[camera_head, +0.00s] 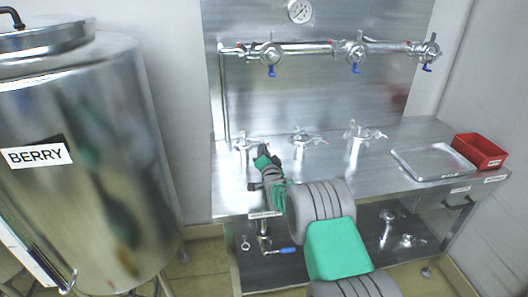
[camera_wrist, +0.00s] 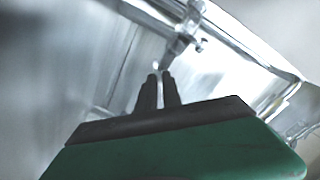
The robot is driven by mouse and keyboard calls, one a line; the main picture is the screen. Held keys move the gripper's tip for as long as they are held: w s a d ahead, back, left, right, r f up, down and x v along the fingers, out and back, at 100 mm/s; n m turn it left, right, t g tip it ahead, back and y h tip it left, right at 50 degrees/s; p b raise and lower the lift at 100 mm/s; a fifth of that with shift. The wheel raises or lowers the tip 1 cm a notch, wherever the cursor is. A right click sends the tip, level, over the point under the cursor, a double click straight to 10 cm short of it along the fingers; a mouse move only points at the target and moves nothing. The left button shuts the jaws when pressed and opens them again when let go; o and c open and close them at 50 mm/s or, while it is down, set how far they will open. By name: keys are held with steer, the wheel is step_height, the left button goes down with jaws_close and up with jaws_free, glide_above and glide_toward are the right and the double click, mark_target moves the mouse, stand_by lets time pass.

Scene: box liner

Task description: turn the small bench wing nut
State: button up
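Three metal fittings with wing-like handles stand in a row on the steel bench: a left one (camera_head: 245,143), a middle one (camera_head: 303,138) and a right one (camera_head: 364,132). I cannot tell for certain which carries the small wing nut. My gripper (camera_head: 263,149) is at the bench's left part, just right of the left fitting. In the wrist view my gripper (camera_wrist: 160,76) has its two dark fingers a narrow gap apart, with nothing clearly between them. A shiny metal fitting (camera_wrist: 190,18) is just beyond the fingertips; contact is unclear, and its details are blurred.
The bench (camera_head: 335,167) also holds a shallow tray (camera_head: 432,162) and a red bin (camera_head: 480,151) at right. A pipe (camera_head: 310,48) with blue-handled valves runs along the back panel. A large steel tank (camera_head: 90,140) labelled BERRY stands left. More fittings lie on the lower shelf.

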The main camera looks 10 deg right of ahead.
jaws_close()
steer(key=shift+f+b, duration=0.15)
steer(key=shift+b, duration=0.5)
steer(key=m+b, duration=0.2)
steer(key=b, duration=0.2)
steer(key=shift+f+m, duration=0.2)
steer(key=shift+m, duration=0.2)
steer(key=m+b, duration=0.3)
steer(key=b, duration=0.1)
steer(key=shift+r+b, duration=0.1)
steer(key=shift+b, duration=0.25)
steer(key=shift+r+m+b, duration=0.2)
steer(key=shift+m+b, duration=0.7)
steer(key=shift+b, duration=0.15)
steer(key=shift+r, duration=0.1)
steer(key=shift+o, duration=2.3)
jaws_free()
